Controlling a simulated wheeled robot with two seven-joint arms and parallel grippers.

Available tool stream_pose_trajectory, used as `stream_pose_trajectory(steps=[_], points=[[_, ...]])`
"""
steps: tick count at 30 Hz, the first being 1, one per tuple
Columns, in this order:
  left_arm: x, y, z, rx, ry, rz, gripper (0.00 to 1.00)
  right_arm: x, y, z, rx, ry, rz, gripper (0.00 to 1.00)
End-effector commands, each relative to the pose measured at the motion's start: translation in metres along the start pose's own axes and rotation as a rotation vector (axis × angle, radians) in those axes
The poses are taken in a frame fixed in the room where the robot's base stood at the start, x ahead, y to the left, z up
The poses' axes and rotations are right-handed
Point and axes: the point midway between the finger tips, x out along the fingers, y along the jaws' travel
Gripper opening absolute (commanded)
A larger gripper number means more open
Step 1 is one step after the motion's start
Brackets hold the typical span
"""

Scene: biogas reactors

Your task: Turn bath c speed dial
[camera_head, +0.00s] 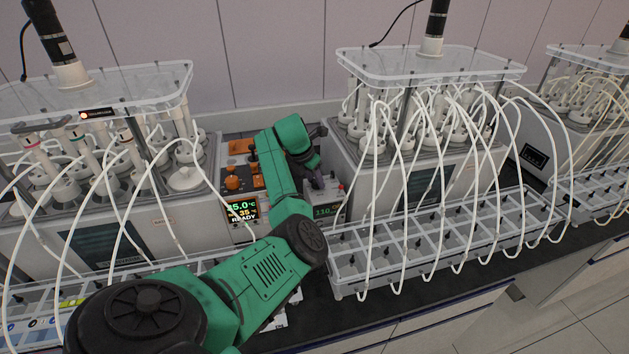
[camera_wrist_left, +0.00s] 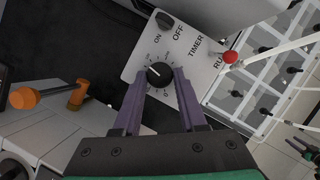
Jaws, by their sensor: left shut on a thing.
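The black speed dial (camera_wrist_left: 160,74) with a white pointer line sits on a white control panel (camera_wrist_left: 140,62) in the left wrist view. The panel also carries a black switch knob (camera_wrist_left: 165,20) and the words ON, OFF, TIMER and RUN. My left gripper (camera_wrist_left: 162,82) has its two purple fingers shut on the dial, one at each side. In the head view my left gripper (camera_head: 318,182) is small and partly hidden by my green arm, over a control box (camera_head: 328,211) with a green "110" readout; the dial is hidden there.
To the left is an orange-knobbed unit (camera_head: 240,180) with a READY display (camera_head: 243,211). White tubes (camera_head: 400,200) hang over the clear compartment rack (camera_head: 345,285) at right. Tubed reactor baths stand on both sides.

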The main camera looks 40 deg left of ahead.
Motion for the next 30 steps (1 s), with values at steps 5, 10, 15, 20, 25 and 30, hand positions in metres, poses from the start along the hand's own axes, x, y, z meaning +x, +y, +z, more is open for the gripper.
stream_pose_trajectory(steps=[5,10,15,20,25,30], points=[[0.004,-0.001,0.0,-0.079,-0.005,0.034,0.0,0.016,0.001,0.002,0.0,-0.001,0.001,0.5],[0.005,-0.003,-0.001,-0.199,-0.007,0.083,0.0,0.037,0.001,0.004,0.0,-0.002,0.002,0.5],[0.006,-0.004,-0.001,-0.344,-0.007,0.143,0.0,0.062,0.0,0.007,0.001,-0.002,0.002,0.5],[0.006,-0.005,0.0,-0.482,-0.007,0.2,0.0,0.084,0.0,0.009,0.001,-0.002,0.002,0.5],[0.005,-0.006,0.001,-0.613,-0.006,0.254,0.0,0.101,-0.001,0.01,0.002,-0.001,0.001,0.5],[0.003,-0.007,0.002,-0.716,-0.004,0.296,0.0,0.112,-0.003,0.011,0.003,-0.001,-0.001,0.5]])
